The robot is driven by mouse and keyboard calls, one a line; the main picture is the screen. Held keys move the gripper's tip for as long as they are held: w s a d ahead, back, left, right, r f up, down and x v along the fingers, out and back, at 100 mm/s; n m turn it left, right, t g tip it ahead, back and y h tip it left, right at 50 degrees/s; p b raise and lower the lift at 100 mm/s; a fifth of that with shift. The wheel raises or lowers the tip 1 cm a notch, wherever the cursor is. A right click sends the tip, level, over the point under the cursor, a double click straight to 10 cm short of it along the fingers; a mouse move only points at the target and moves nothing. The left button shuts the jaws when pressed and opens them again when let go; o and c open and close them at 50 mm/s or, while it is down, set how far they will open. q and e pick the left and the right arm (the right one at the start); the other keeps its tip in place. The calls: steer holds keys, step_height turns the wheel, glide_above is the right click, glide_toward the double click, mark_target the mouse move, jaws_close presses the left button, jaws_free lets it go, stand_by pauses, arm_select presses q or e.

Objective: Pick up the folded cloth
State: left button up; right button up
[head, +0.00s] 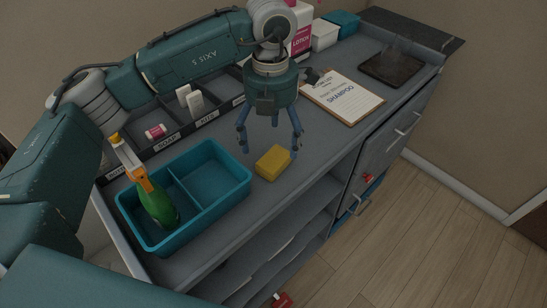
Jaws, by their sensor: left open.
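A small yellow block-shaped piece (273,163), which looks like the folded cloth, lies on the grey counter just right of the blue two-part bin. Its fold layers are too small to make out. My left gripper (270,146) points down over it, fingers spread wide and open, with nothing between them. The fingertips are near the far side of the yellow piece; I cannot tell whether they touch it. My right gripper is not in view.
The blue bin (239,190) holds a green bottle with an orange-and-yellow top (157,203) in its left compartment. Behind is a labelled divided organizer (207,127) with small items. A clipboard (343,96) and a dark flat pad (391,69) lie to the right. The counter's front edge is close.

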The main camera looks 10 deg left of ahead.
mark_target(270, 156)
arm_select(q)
steer(key=shift+f, duration=0.25)
steer(key=shift+a+f+p, duration=0.15)
steer(key=shift+f+p, duration=0.2)
steer(key=f, duration=0.1)
steer(key=f+p, duration=0.2)
steer(key=shift+w+f, duration=0.25)
steer(key=shift+f, duration=0.55)
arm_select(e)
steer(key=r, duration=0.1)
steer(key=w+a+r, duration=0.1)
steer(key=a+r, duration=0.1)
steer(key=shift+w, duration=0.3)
arm_select(q)
steer(key=c, duration=1.2)
steer(key=shift+o, duration=0.2)
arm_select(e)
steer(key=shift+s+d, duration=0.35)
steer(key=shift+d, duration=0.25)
